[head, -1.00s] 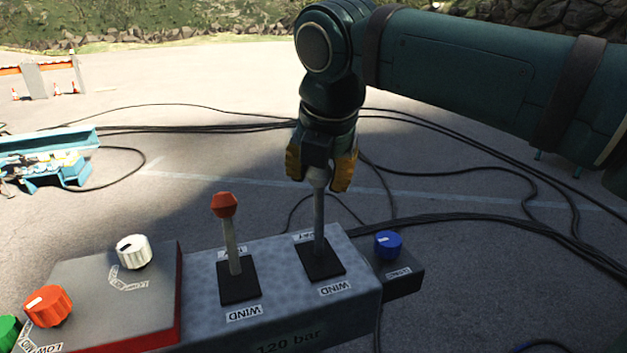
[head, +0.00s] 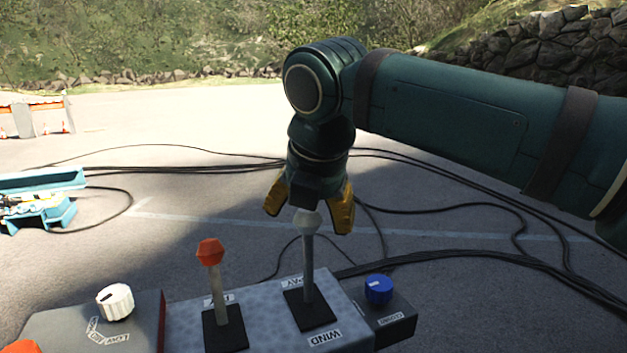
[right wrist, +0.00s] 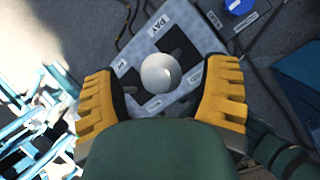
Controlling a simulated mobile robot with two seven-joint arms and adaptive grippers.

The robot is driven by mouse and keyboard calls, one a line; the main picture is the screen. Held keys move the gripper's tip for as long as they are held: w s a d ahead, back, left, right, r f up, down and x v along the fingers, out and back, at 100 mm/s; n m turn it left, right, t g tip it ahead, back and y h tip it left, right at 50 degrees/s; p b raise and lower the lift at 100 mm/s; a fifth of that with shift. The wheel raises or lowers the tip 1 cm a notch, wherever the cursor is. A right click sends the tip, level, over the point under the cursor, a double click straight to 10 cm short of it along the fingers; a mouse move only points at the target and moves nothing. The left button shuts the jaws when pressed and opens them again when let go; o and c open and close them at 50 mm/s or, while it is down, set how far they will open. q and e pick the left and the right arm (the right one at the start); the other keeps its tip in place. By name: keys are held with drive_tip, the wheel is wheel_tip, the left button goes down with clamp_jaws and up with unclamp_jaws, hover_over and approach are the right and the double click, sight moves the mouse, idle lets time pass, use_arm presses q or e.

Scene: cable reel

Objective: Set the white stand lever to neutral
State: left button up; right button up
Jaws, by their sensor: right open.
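The white stand lever has a pale round knob (head: 307,221) on a grey stem. It rises nearly upright from a black slot plate (head: 310,310) on the grey control box, between labels reading PAY and WIND. My right gripper (head: 308,208) is open, pointing down, with its yellow fingers spread on either side of the knob. In the right wrist view the knob (right wrist: 160,73) shows between the open fingers, apart from both. My left gripper is not in view.
A red-knobbed lever (head: 210,251) stands left of the white one on the same box. A white dial (head: 115,302) is farther left and a blue dial (head: 379,290) is to the right. Black cables (head: 470,207) lie on the ground behind.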

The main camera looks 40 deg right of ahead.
drive_tip(key=v, duration=1)
drive_tip(key=shift+r, duration=0.35)
drive_tip(key=shift+s, duration=0.15)
